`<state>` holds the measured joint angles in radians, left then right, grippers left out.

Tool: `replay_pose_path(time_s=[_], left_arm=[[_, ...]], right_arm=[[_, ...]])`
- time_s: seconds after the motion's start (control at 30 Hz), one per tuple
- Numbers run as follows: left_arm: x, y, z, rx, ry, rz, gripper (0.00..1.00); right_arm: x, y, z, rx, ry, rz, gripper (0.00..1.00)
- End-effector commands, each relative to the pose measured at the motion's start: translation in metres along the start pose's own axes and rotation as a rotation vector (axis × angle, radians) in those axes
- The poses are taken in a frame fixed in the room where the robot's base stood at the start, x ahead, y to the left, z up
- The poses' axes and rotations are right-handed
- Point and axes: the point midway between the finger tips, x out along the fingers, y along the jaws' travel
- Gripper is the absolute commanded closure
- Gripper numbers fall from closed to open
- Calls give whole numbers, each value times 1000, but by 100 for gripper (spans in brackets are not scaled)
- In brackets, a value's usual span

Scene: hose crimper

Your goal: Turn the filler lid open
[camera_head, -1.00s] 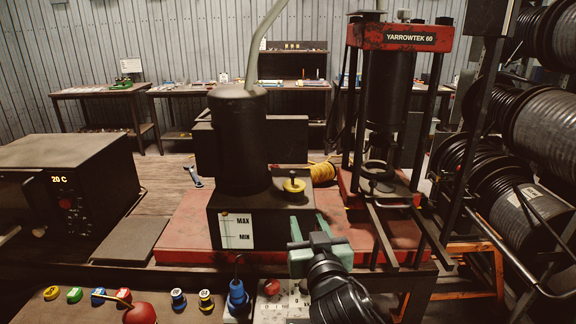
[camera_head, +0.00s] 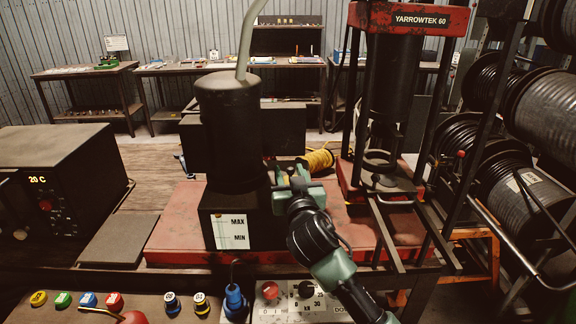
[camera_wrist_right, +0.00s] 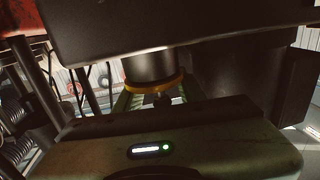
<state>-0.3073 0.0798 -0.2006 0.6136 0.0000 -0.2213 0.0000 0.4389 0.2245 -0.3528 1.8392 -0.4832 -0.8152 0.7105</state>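The filler lid is a yellow disc with a dark knob on the black pump tank (camera_head: 232,130). In the head view my right gripper (camera_head: 292,176) is at the lid's place and hides it. In the right wrist view the yellow rim of the lid (camera_wrist_right: 157,86) shows under a dark neck, with the dark knob (camera_wrist_right: 161,99) facing the gripper. The fingers stand apart, one on each side of the knob; contact with the lid cannot be made out. My left gripper is not in view.
The red-topped press (camera_head: 408,18) stands to the right, close to my right arm. A black box with a "20 C" display (camera_head: 40,179) is at the left. A control panel with a red button (camera_head: 270,291) lies in front. Hose reels (camera_head: 540,115) fill the right side.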

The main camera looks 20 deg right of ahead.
Motion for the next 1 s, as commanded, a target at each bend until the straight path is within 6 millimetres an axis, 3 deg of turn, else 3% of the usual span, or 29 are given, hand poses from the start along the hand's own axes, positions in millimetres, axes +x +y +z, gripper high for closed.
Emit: replay_pose_path(time_s=[0.17, 0.5, 0.63, 0.67, 1.0], left_arm=[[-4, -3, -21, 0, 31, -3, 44], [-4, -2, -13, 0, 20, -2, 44], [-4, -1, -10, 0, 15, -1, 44], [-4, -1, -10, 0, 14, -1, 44], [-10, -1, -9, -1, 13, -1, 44]], right_arm=[[16, 0, -1, 0, 0, -1, 61], [19, 0, 0, 0, 1, -1, 61], [19, 0, 0, 0, 0, -1, 97], [19, 0, 0, 0, 0, -1, 100], [18, -1, -1, 0, -1, -29, 100]])
